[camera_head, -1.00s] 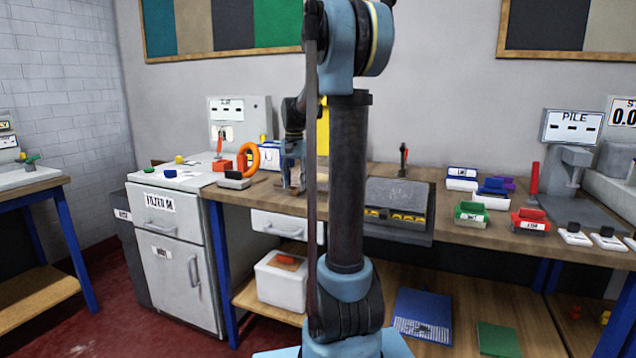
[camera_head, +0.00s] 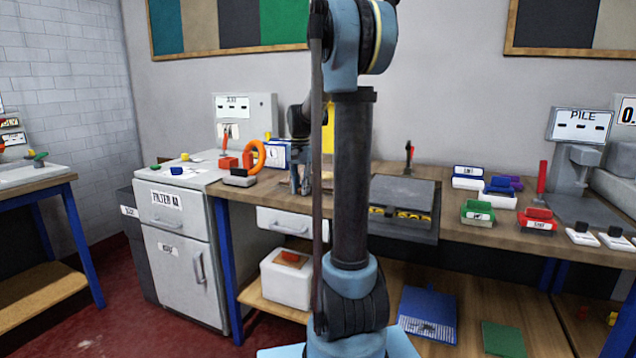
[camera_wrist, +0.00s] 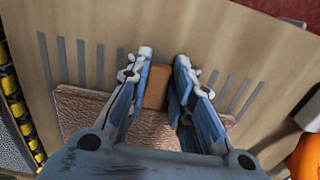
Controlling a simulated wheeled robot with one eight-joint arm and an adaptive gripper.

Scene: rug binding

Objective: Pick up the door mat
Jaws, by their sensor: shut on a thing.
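In the wrist view, a brown, rough-textured door mat (camera_wrist: 85,105) lies under my gripper, with an orange-brown block-like part (camera_wrist: 156,86) at its far edge between the fingers. My gripper (camera_wrist: 163,58) is shut on this part, with one finger on each side. The palm covers the near part of the mat. In the head view, my gripper (camera_head: 301,180) is low over the workbench, left of the arm column. The mat is too small and hidden there to make out clearly.
An orange ring on a stand (camera_head: 255,155) is close left of my gripper. A dark press-like unit with yellow marks (camera_head: 402,195) is to the right. Coloured trays (camera_head: 478,212) stand further right. A white bin (camera_head: 287,280) sits on the shelf below.

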